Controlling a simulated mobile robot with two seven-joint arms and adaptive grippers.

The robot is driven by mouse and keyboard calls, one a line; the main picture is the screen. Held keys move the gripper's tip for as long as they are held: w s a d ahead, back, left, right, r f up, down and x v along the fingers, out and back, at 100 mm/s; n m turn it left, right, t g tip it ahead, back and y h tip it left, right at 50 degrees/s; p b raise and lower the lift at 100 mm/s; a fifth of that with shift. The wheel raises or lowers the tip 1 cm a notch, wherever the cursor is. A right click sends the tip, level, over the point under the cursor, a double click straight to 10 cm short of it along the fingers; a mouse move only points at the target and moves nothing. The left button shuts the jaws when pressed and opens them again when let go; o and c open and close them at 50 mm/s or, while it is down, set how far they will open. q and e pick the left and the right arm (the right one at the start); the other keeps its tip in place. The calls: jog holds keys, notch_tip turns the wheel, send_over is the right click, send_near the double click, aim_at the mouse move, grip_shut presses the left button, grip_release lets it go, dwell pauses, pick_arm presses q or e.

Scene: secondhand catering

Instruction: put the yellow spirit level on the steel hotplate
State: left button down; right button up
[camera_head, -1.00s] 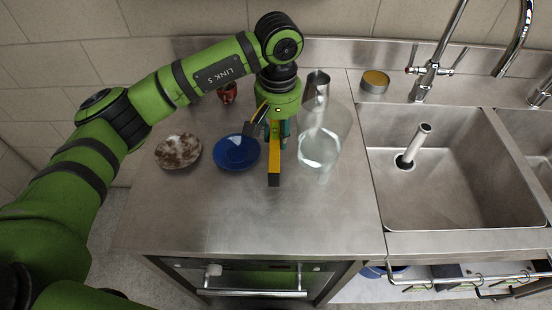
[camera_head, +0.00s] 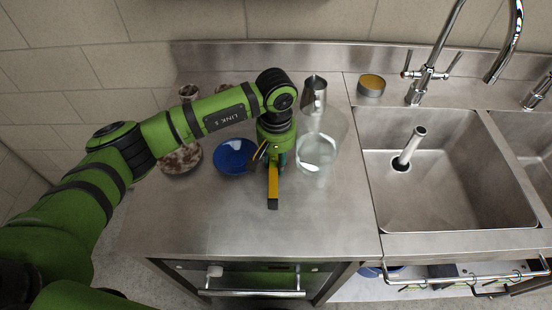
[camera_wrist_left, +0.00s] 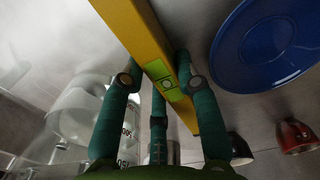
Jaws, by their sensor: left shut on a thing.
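The yellow spirit level (camera_head: 272,188) is long and narrow, with a dark end toward the counter's front. My left gripper (camera_head: 272,158) points down and is shut on it. In the left wrist view the level (camera_wrist_left: 150,45) runs between the green fingers (camera_wrist_left: 162,95), its green vial window showing. The steel hotplate (camera_head: 215,215) appears to be the flat steel top above the oven front, directly below the level. Whether the level touches it I cannot tell. My right gripper is not in view.
A blue plate (camera_head: 234,157) lies just left of the gripper. A clear glass jar (camera_head: 318,152) stands close on the right, a metal jug (camera_head: 314,95) behind it. A mottled plate (camera_head: 180,160) is partly behind my arm. The sink (camera_head: 450,200) is at right. The front steel area is clear.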

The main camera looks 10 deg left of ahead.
pick_arm(q)
jog(key=c, duration=0.9)
grip_release()
